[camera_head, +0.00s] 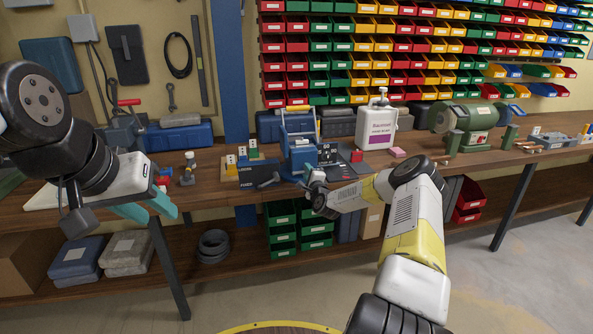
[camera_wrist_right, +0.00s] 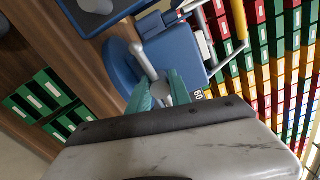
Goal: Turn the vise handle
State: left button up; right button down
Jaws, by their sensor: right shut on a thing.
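The blue vise (camera_head: 299,150) stands at the front of the workbench, in the middle of the head view. In the right wrist view its blue body (camera_wrist_right: 172,52) fills the upper middle. The grey metal vise handle (camera_wrist_right: 143,58) runs down from the vise to between my teal fingers. My right gripper (camera_wrist_right: 161,93) is shut on the handle's near end. In the head view my right gripper (camera_head: 309,176) is at the vise's front, its fingers mostly hidden. My left gripper (camera_head: 149,210) hangs at the bench's left front edge, its teal fingers apart and empty.
The wooden workbench (camera_head: 220,195) spans the view. Left of the vise stands a block stand (camera_head: 248,172); right are a white jug (camera_head: 378,125) and a green bench grinder (camera_head: 467,122). Coloured bins (camera_head: 350,45) cover the back wall. Green drawers (camera_head: 283,235) sit below the bench.

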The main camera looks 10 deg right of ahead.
jog(key=shift+s+f, duration=0.1)
jog(key=shift+f, duration=0.2)
dwell(0.6)
jog(key=c, duration=1.2)
grip_release()
jog(key=shift+r, duration=0.2)
jog(key=s, duration=0.7)
jog(key=shift+s+d, duration=0.2)
jog(key=shift+s, duration=0.2)
